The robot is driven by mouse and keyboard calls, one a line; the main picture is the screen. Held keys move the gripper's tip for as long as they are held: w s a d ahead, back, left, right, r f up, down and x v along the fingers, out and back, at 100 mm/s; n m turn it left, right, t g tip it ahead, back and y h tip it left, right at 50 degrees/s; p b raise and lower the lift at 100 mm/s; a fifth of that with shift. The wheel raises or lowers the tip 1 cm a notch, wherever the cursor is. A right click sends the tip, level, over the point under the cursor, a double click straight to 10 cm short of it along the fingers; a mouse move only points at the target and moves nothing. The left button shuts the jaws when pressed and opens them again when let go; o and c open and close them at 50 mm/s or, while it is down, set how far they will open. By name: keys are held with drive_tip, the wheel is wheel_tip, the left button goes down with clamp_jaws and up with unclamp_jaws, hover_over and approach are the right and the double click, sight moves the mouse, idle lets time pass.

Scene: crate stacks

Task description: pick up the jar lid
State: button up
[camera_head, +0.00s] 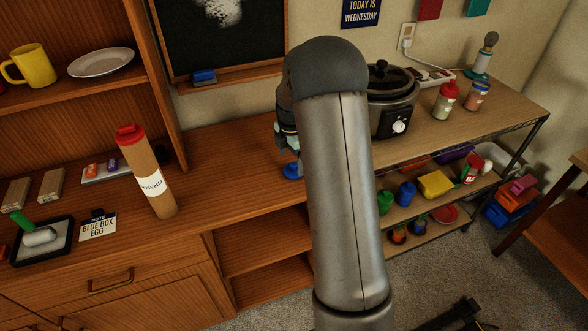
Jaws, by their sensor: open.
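My gripper (293,158) shows only in part at the left edge of my arm, pointing down over the wooden counter; it is open. Just below it a small blue, round, flat thing (291,172) lies on the counter, partly hidden; it may be the jar lid, but I cannot tell for sure. I cannot tell whether the gripper touches it.
A slow cooker (391,118) stands right of my arm, partly hidden by it. A tall brown tube with a red cap (148,178), a note card (98,228) and a black tray (65,250) are on the left counter. The counter between tube and gripper is clear.

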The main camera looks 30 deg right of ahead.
sight(293, 164)
drive_tip(key=shift+w+d+f+p, duration=0.15)
drive_tip(key=shift+f+p, duration=0.2)
drive_tip(key=shift+f, duration=0.8)
drive_tip(key=shift+w+d+f+p, duration=0.15)
drive_tip(key=shift+f+p, duration=0.15)
drive_tip(key=shift+f, duration=0.85)
drive_tip(key=shift+c, duration=0.2)
drive_tip(key=c, duration=1)
drive_tip(key=shift+r, duration=0.1)
